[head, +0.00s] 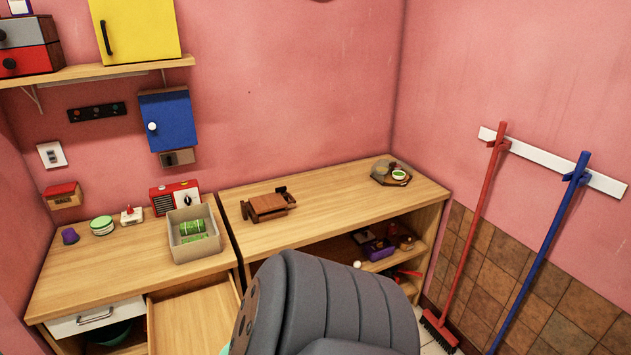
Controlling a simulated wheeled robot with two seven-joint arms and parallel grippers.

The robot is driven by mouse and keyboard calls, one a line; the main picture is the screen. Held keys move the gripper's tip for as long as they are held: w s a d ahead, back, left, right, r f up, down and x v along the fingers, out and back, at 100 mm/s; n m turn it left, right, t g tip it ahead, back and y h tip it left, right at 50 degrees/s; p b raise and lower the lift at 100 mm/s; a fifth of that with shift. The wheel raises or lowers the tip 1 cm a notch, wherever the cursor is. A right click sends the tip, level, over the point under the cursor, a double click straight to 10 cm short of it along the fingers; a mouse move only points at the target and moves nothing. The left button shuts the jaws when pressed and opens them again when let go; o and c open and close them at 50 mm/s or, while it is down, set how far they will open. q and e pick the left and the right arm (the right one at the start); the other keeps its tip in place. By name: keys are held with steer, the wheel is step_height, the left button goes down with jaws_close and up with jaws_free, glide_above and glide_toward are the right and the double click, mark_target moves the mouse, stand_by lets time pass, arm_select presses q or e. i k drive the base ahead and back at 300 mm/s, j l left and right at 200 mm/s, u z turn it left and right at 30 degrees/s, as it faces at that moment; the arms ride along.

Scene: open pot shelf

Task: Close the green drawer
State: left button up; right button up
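An open drawer (188,322) with a bare wooden inside is pulled out below the left wooden counter, at the bottom of the head view. Its front face is out of the frame or hidden, so its colour cannot be told for sure. A small sliver of green shows at the bottom edge beside my dark grey arm part, which covers the area right of the drawer. No other green drawer shows. Neither of my grippers is in view.
A white drawer (96,317) with a metal handle sits left of the open one. A grey box (194,234) with green items stands on the counter. A red broom (468,230) and a blue-handled pole (541,250) hang at the right wall.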

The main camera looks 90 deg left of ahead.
mark_target(199, 317)
steer(key=u, duration=3.75)
